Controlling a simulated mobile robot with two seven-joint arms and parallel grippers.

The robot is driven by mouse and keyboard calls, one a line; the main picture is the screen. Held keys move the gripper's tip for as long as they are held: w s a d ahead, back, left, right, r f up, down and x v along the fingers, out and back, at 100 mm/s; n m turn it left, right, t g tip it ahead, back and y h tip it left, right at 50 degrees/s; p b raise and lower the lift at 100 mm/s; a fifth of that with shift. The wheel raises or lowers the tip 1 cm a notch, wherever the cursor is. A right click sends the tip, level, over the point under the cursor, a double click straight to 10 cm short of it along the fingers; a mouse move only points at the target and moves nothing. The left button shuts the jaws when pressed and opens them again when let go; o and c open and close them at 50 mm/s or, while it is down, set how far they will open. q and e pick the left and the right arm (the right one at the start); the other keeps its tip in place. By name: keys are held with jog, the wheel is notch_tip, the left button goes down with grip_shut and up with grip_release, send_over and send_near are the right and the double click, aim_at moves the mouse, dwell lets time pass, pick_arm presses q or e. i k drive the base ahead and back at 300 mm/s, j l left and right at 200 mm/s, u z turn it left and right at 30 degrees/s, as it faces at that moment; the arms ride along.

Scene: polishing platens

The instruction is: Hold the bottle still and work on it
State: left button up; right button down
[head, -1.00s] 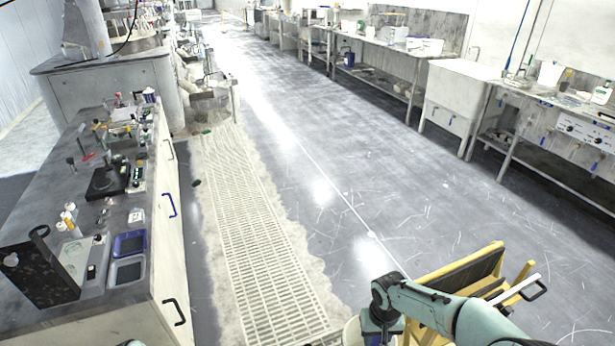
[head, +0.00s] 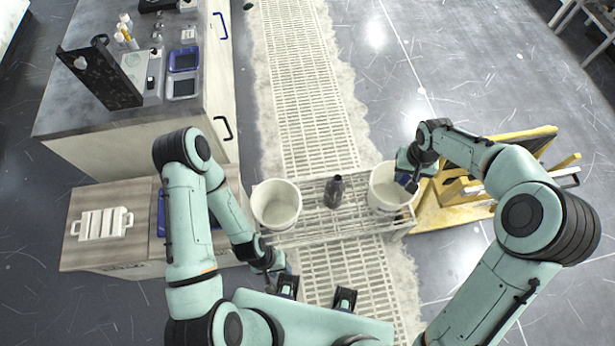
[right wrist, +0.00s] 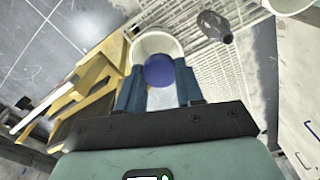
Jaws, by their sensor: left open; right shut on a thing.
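A dark bottle (head: 334,192) stands upright on a pale wire rack (head: 313,222) between two white buckets. It also shows as a grey bottle at the top of the right wrist view (right wrist: 215,27). My right gripper (head: 406,180) is at the right bucket (head: 385,195), to the right of the bottle and apart from it. In the right wrist view its fingers are shut on a blue round thing (right wrist: 159,70), in front of the white bucket. My left gripper (head: 284,268) is low, nearer than the left bucket (head: 276,204), open and apart from the bottle; its fingertips are partly hidden.
A low cabinet with a white tray (head: 101,224) stands at the left, below a dark-topped bench (head: 70,122). A yellow wooden stand (head: 450,212) is right of the rack. A floor grating (head: 305,90) runs behind the rack, with clear floor (head: 480,70) to its right.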

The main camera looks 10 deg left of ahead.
aim_at(334, 190)
jog(key=i+l, duration=0.2)
jog(key=l, duration=0.15)
jog(key=i+l, duration=0.15)
jog(key=l, duration=0.2)
jog(key=l+u, duration=0.1)
jog(key=u, duration=0.3)
jog(key=l+u, duration=0.1)
jog(key=u, duration=0.3)
jog(key=i+l+u, duration=0.1)
jog(key=u, duration=1.95)
